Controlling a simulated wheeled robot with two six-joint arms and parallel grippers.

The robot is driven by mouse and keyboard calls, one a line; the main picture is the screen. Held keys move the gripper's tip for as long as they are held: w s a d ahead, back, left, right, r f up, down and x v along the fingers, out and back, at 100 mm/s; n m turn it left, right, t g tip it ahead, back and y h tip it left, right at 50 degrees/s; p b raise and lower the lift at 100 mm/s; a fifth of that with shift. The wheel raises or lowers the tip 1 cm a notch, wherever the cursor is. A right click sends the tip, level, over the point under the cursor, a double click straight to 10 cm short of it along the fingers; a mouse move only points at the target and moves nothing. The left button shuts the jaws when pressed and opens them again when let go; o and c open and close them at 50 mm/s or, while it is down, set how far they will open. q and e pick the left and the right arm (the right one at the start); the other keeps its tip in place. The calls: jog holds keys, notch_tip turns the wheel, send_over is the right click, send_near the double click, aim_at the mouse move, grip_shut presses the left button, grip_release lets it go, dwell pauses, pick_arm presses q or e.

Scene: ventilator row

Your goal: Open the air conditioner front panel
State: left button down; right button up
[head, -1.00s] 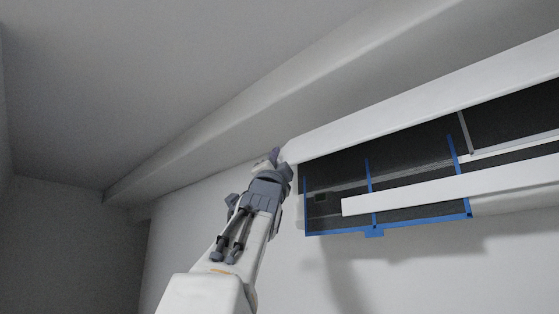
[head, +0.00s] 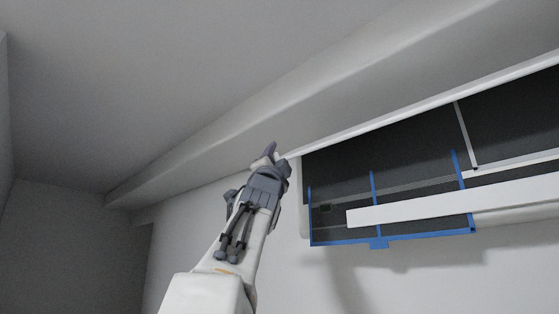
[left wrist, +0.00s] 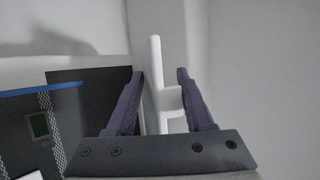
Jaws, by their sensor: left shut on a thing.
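The air conditioner's white front panel (head: 420,110) is swung up and shows almost edge-on as a thin strip along the top of the unit in the head view. Below it the dark inside of the unit is exposed. My left gripper (head: 270,152) is at the panel's left end. In the left wrist view the white panel edge (left wrist: 156,75) stands between the two purple fingers of the gripper (left wrist: 160,73), which is shut on it. The exact contact is partly hidden by the hand. My right gripper is in neither view.
Dark filter mesh with a blue frame (head: 343,242) sits in the open unit. A white louver bar (head: 440,203) crosses in front of it. A pale beam (head: 200,145) runs along the ceiling close above the gripper. The wall below the unit is bare.

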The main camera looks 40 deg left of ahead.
pick_arm(q)
jog(key=c, duration=0.6)
grip_release()
jog(key=shift+s+d+r, duration=0.2)
jog(key=shift+s+r, duration=0.1)
jog(key=shift+r, duration=0.05)
jog(key=shift+c, duration=0.2)
jog(key=shift+w+f, duration=0.1)
jog(key=shift+f, duration=0.05)
jog(key=shift+f, duration=0.1)
jog(key=shift+s+f+b, duration=0.2)
jog(key=shift+f+b, duration=0.05)
jog(key=shift+b, duration=0.15)
jog(key=b+v, duration=0.6)
jog(key=v, duration=0.3)
jog(key=shift+s+d+f+b, duration=0.15)
jog(key=shift+s+f+b, duration=0.05)
jog(key=shift+f+b, duration=0.2)
jog(key=shift+r, duration=0.1)
